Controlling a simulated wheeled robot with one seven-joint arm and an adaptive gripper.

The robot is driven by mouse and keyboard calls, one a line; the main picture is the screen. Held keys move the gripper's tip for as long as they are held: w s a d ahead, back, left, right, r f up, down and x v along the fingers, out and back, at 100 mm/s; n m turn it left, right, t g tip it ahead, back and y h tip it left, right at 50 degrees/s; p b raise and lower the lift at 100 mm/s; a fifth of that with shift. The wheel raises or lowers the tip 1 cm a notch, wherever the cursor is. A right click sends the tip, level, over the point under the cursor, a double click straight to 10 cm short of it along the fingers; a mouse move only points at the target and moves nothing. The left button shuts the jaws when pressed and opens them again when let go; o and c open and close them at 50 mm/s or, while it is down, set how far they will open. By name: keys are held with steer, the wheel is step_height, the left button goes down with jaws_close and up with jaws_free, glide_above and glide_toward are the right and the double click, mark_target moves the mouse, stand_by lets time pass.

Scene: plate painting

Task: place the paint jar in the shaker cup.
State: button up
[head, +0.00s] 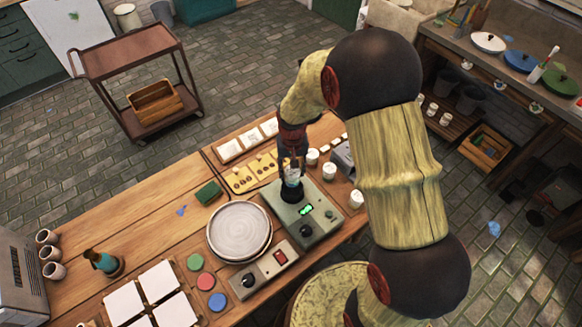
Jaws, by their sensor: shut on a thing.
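My gripper (292,161) points down over the work table and is shut on a small pale paint jar (292,179). The dark shaker cup (291,194) stands on top of a grey-green machine (305,217) with a lit green display. The jar is upright, directly above the cup's mouth. Its lower end meets the cup's rim in this view, and I cannot tell whether it is inside the cup or just above it. The fingers partly hide the jar's upper part.
Several white jars (329,172) stand right of the gripper. A round grey plate turntable (239,231) is at the left, with a switch box (264,275) in front. A green sponge (208,193) and yellow cards (240,180) lie behind. The table's left part has bare wood.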

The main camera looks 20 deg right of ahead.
mark_target(292, 170)
steer(key=shift+f+b, duration=1.9)
steer(key=shift+f, duration=1.1)
steer(key=shift+f, duration=0.5)
steer(key=shift+s+f+b, duration=0.45)
steer(key=shift+f+b, duration=0.1)
steer(key=shift+f, duration=0.15)
steer(key=o, duration=1.3)
steer(key=shift+w+f, duration=0.15)
steer(key=shift+w, duration=0.05)
steer(key=shift+c, duration=0.2)
steer(key=shift+o, duration=0.8)
steer(key=shift+w+r, duration=0.1)
steer(key=shift+r, duration=0.35)
step_height(292, 170, up, 12)
steer(key=shift+w+f, duration=0.15)
steer(key=shift+f, duration=0.05)
